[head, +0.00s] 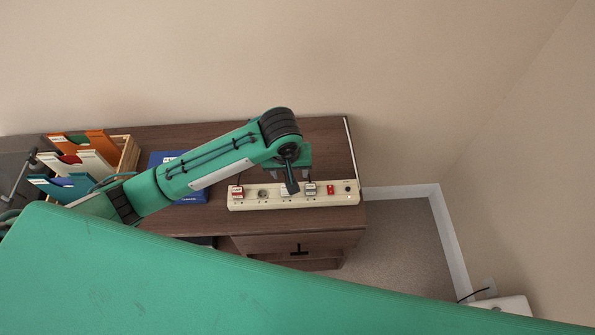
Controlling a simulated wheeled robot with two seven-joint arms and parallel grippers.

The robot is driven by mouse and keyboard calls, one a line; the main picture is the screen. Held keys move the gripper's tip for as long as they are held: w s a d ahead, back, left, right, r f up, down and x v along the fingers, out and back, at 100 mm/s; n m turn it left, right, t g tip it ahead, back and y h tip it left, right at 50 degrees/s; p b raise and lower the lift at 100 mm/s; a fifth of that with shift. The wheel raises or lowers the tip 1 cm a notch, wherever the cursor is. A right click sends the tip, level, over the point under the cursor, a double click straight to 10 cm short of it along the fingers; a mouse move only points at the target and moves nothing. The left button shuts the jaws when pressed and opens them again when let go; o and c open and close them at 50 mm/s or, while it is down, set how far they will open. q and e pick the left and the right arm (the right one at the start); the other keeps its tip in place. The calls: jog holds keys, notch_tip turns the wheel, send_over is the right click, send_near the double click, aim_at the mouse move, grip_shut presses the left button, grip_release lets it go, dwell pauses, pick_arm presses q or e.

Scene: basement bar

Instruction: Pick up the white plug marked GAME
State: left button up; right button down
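A long cream power strip (250,204) lies along the front of the brown cabinet top, with several plugs and sockets in a row. A red-and-white plug (237,191) is near its left end, and a pale plug (311,188) sits right of the middle. The plug lettering is too small to read, so I cannot tell which one is marked GAME. My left gripper (291,186) is over the middle of the strip, with its dark tip pointing down. The wrist and arm partly hide it, and its opening is unclear. My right gripper is not in view.
A blue box (190,196) lies left of the strip, partly under my arm. A wooden rack (129,154) with coloured folders stands at the far left. The brown cabinet top (326,145) is clear behind the strip's right end. A wall rises behind.

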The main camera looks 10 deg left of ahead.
pick_arm(q)
jog(key=p, duration=0.2)
send_over(286, 191)
jog(key=shift+y, duration=0.4)
jog(key=f, duration=0.7)
jog(key=shift+s+d+f, duration=0.15)
jog(key=shift+d+f, duration=0.05)
jog(key=shift+f, duration=0.05)
jog(key=shift+a+f+p, duration=0.15)
jog(key=shift+f+p, duration=0.2)
jog(key=shift+f, duration=0.05)
jog(key=shift+w+a+f+p, duration=0.1)
jog(key=shift+w+f+p, duration=0.15)
jog(key=shift+f, duration=0.5)
jog(key=shift+w+f+p, duration=0.2)
jog(key=shift+f+p, duration=0.1)
jog(key=shift+f, duration=0.4)
jog(key=shift+w+a+f+p, duration=0.1)
jog(key=shift+w+f+p, duration=0.15)
jog(key=shift+f, duration=0.5)
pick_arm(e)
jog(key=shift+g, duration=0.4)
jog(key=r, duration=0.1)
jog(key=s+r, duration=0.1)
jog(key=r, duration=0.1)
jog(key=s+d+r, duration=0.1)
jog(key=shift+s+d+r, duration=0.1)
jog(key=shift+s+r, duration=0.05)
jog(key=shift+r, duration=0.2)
